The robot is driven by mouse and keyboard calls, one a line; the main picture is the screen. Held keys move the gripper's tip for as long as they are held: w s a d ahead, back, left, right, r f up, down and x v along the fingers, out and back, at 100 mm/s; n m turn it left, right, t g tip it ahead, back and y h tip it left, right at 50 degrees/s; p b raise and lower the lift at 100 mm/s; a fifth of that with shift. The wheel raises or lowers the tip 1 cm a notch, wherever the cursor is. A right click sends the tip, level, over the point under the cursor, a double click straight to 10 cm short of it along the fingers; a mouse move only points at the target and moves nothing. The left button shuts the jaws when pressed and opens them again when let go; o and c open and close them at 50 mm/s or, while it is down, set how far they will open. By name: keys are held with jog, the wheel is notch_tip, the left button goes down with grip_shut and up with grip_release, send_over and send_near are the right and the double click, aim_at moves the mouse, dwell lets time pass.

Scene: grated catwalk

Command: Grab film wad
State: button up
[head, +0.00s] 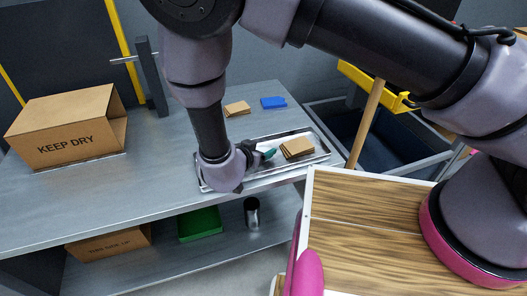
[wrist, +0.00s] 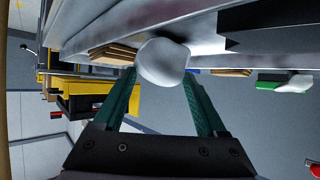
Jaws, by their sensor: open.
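The film wad (wrist: 163,61) is a whitish, rounded lump. In the wrist view it lies between and just beyond the tips of my gripper (wrist: 159,80), overlapping the left fingertip in the picture. The green fingers are spread open, and I cannot tell whether either touches the wad. In the head view my gripper (head: 268,153) is low over the metal tray (head: 325,155) on the grey bench, pointing right. My wrist and fingers mostly hide the wad there.
Cardboard pieces (head: 297,147) lie in the tray to the right of my gripper. A cardboard piece (head: 237,108) and a blue object (head: 273,102) lie behind it. A KEEP DRY box (head: 68,128) stands left. A wooden-topped surface (head: 370,220) is at front right. The bench's left-middle is clear.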

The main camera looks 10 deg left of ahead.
aim_at(267, 146)
jog(key=x, duration=0.5)
jog(key=shift+r, duration=0.1)
jog(key=c, duration=0.9)
jog(key=shift+c, duration=0.2)
